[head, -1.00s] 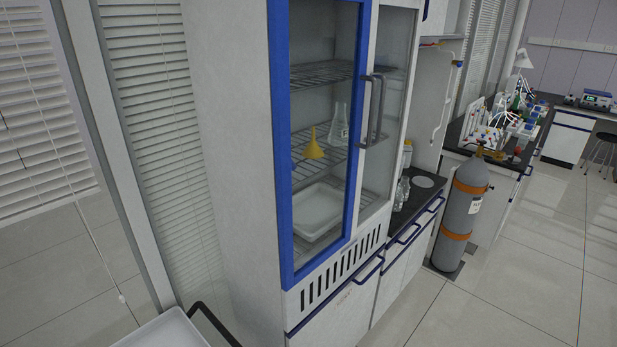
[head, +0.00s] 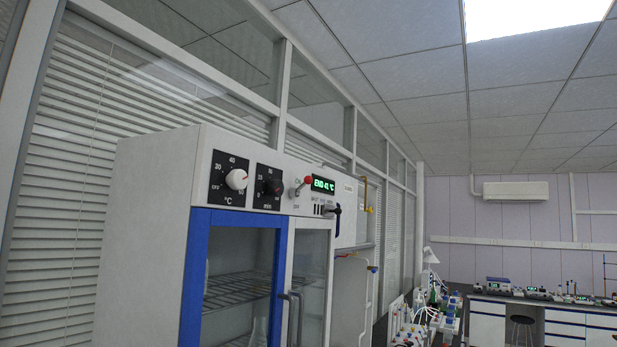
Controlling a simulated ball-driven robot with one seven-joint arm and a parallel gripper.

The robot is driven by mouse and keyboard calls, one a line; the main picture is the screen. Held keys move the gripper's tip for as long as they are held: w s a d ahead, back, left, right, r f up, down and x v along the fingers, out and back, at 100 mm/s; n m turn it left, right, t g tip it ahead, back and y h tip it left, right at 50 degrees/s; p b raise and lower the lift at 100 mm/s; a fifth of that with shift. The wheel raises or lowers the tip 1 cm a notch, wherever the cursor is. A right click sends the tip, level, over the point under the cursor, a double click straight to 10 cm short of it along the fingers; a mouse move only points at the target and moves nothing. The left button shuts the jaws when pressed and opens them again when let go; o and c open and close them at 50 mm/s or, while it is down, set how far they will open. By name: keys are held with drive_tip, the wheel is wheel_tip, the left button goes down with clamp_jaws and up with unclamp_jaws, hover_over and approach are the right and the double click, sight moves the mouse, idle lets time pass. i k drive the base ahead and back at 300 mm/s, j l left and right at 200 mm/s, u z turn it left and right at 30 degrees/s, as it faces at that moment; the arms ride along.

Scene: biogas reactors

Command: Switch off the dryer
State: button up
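The dryer (head: 150,230) is a tall white cabinet with a blue-framed glass door, left of centre. Its top panel carries a white temperature knob (head: 236,179), a black timer knob (head: 273,187) and a red-tipped toggle switch (head: 307,181) between ON and OFF marks. The red tip appears tilted up, toward the ON mark. A green display (head: 323,185) is lit and appears to read "END 41 °C". My gripper is not in view.
Grey door handles (head: 292,318) stick out from the dryer's front. A bench with glassware (head: 425,315) stands beyond it. A far bench (head: 545,312) with instruments and a stool (head: 522,332) is at the right. The space before the panel looks clear.

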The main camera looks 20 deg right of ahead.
sight(294, 193)
drive_tip(key=i+l+u, duration=0.1)
drive_tip(key=i+l, duration=0.15)
drive_tip(key=i+l+u, duration=0.2)
drive_tip(key=i+l, duration=0.25)
drive_tip(key=l, duration=0.15)
drive_tip(key=i+l+u, duration=0.2)
drive_tip(key=i+l, duration=0.15)
drive_tip(key=l, duration=0.3)
drive_tip(key=i+l+u, duration=0.1)
drive_tip(key=l, duration=0.25)
drive_tip(key=i+l+u, duration=0.1)
drive_tip(key=i+l, duration=0.2)
drive_tip(key=i+l+u, duration=0.1)
drive_tip(key=l, duration=0.35)
